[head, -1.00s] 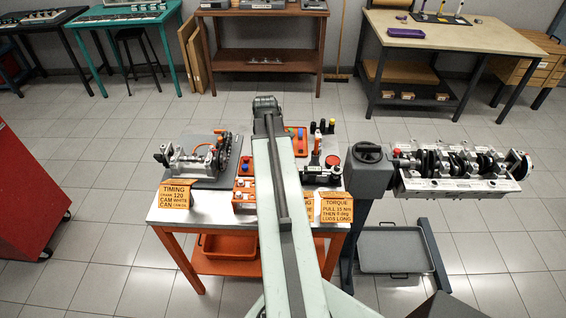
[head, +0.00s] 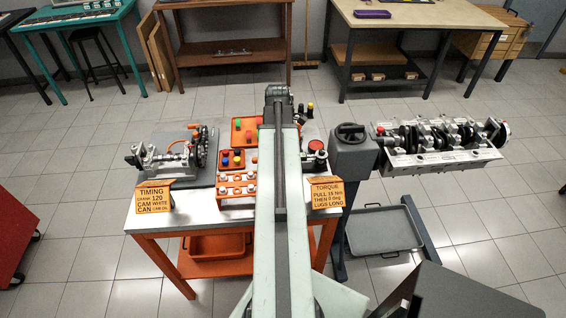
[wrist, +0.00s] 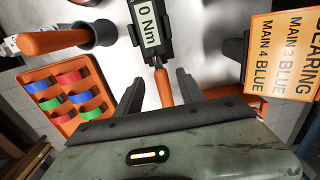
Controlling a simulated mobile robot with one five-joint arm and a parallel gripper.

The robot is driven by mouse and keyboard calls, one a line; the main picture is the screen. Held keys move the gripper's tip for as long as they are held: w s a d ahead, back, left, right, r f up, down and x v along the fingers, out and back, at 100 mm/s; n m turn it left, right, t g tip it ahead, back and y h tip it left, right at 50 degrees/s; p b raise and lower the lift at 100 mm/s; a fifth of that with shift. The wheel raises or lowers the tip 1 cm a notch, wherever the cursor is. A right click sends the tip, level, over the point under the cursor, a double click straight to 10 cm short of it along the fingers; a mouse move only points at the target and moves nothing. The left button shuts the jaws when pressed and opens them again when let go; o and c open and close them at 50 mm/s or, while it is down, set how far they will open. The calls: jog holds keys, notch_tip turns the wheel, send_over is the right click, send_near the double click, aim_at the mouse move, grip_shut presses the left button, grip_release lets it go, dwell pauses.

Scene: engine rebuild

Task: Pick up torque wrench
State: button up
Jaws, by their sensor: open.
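In the head view, my own arm covers the middle of the workbench and I cannot make out the wrench.
An orange tray (wrist: 65,92) of coloured shells and an orange-handled tool (wrist: 50,42) lie left in the wrist view; a bearing sign (wrist: 280,55) stands right. The head view shows the bench (head: 180,222), a timing rig (head: 170,157), a torque sign (head: 328,193) and an engine block (head: 440,157).

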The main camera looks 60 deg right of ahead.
notch_tip(320, 180, down, 4)
jog(key=b, duration=0.2)
jog(key=shift+a+b, duration=0.1)
jog(key=shift+b, duration=0.3)
jog(key=shift+r, duration=0.2)
grip_shut()
dwell(0.7)
